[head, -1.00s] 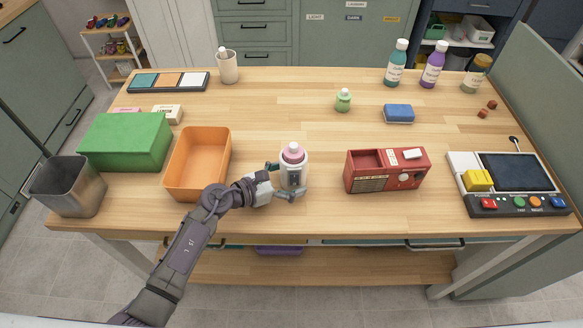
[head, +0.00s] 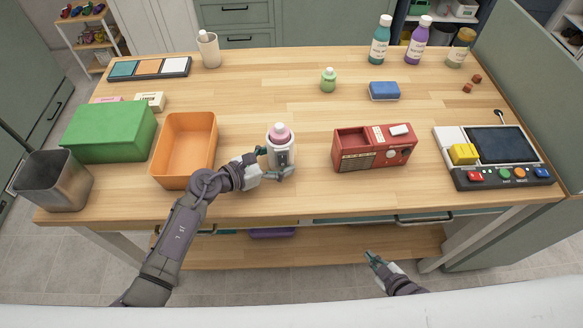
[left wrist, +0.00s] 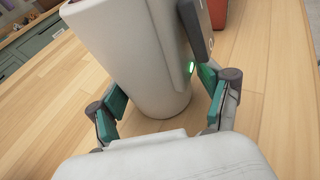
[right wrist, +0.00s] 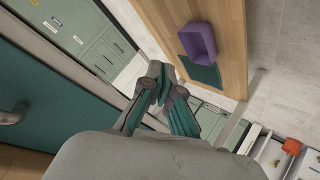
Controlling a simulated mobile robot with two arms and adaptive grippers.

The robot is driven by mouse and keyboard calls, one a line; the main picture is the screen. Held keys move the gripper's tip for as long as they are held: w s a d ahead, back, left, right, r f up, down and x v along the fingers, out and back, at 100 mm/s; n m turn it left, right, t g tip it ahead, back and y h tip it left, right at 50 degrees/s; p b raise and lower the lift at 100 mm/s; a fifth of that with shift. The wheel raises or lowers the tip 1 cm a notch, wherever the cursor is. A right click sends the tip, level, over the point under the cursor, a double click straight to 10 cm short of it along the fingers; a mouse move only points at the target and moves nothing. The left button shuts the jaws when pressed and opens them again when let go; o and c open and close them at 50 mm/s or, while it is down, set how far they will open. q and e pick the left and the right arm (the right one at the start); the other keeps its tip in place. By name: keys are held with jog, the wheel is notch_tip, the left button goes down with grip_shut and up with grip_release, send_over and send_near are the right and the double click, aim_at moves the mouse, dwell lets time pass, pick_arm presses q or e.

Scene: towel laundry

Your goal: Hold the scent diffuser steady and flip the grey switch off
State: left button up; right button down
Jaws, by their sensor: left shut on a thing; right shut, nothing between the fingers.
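The scent diffuser (head: 281,153), white with a pink top, stands upright near the front of the table, between the orange tray and the red radio-like box. My left gripper (head: 275,166) is shut around its body; the left wrist view shows the white body (left wrist: 135,50) between the fingers. The grey switch (left wrist: 195,27) is a dark upright piece on its side, with a small lit green light below it. My right gripper (head: 371,257) is shut and empty, in front of and below the table's front edge, apart from the diffuser.
The orange tray (head: 158,165) stands left of the diffuser, and the red box (head: 372,157) stands to the right. A control panel (head: 500,178) sits at the far right. An open shelf (head: 330,245) lies under the tabletop.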

aim_at(279, 164)
jog(key=w+a+r+n+t+y, duration=0.1)
jog(key=a+r+n+y, duration=0.1)
jog(key=r, duration=0.4)
jog(key=a+r+n+t+y, duration=0.1)
jog(key=a+r+n+y, duration=0.1)
jog(key=a+r, duration=0.2)
jog(key=w+a+r+n+t+y, duration=0.1)
jog(key=a+r+y, duration=0.1)
jog(key=r, duration=0.8)
jog(key=shift+w+a+r+n, duration=0.1)
jog(key=shift+w+a+n, duration=0.25)
jog(key=shift+a+n, duration=0.05)
jog(key=a+r+n+g+y, duration=0.2)
jog(key=a+r+n, duration=0.4)
jog(key=r+n, duration=0.3)
jog(key=shift+w+r+n+g+y, duration=0.2)
jog(key=shift+r+n+g+y, duration=0.15)
jog(key=shift+n+y, duration=0.4)
jog(key=shift+w+a, duration=0.1)
jog(key=x, duration=1)
jog(key=shift+w+a, duration=0.1)
jog(key=shift+w+f, duration=0.2)
jog(key=shift+w, duration=0.4)
jog(key=shift+w+f, duration=0.15)
jog(key=shift+w, duration=0.45)
jog(key=shift+w+f, duration=0.15)
jog(key=shift+w, duration=0.45)
